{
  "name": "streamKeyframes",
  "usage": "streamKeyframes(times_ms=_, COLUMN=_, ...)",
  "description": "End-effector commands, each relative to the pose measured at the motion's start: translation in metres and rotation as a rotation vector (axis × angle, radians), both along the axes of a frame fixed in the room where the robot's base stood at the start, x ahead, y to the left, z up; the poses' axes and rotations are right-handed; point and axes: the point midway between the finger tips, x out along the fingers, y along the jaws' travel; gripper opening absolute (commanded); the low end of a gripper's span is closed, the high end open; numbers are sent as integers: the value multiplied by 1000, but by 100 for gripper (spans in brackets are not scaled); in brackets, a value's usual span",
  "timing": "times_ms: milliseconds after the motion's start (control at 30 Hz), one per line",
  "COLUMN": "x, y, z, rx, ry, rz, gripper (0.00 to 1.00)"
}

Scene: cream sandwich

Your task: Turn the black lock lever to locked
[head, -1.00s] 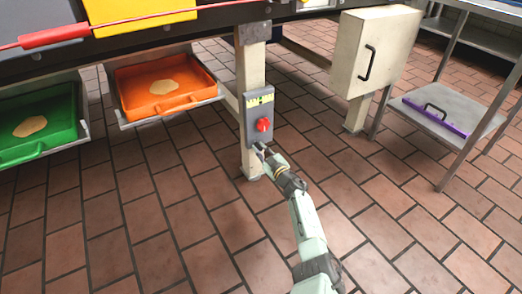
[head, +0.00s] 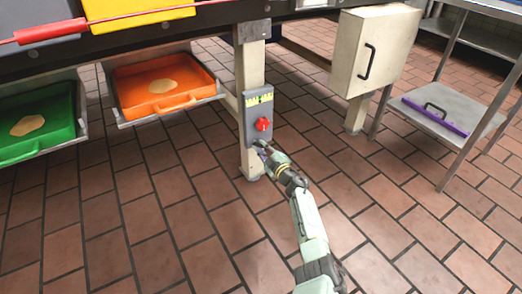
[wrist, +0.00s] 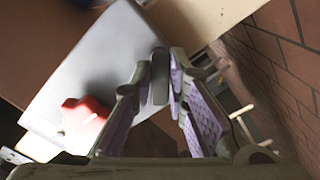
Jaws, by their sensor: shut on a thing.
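The grey control box (head: 257,112) is on the front of a cream post. It has a red knob (head: 264,124) and a yellow strip with a green patch near its top. My gripper (head: 261,146) is at the lower part of the box. In the wrist view my gripper (wrist: 160,80) has its purple-padded fingers closed on the dark lock lever (wrist: 160,76), which stands out from the grey face. The red knob (wrist: 84,112) is to the left of the fingers. In the head view my gripper hides the lever.
An orange tray (head: 150,107) and a green tray (head: 28,149), each with a pale flat piece, are left of the post. The tiled floor in front is clear.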

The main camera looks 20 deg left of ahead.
Motion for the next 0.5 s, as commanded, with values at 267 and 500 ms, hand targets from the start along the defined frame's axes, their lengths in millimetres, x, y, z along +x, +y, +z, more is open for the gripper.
streamKeyframes(times_ms=267, x=3, y=-3, z=4, rx=-166, ry=-206, rz=-1, gripper=0)
streamKeyframes(times_ms=500, x=4, y=-4, z=9, rx=-292, ry=-364, rz=-1, gripper=0)
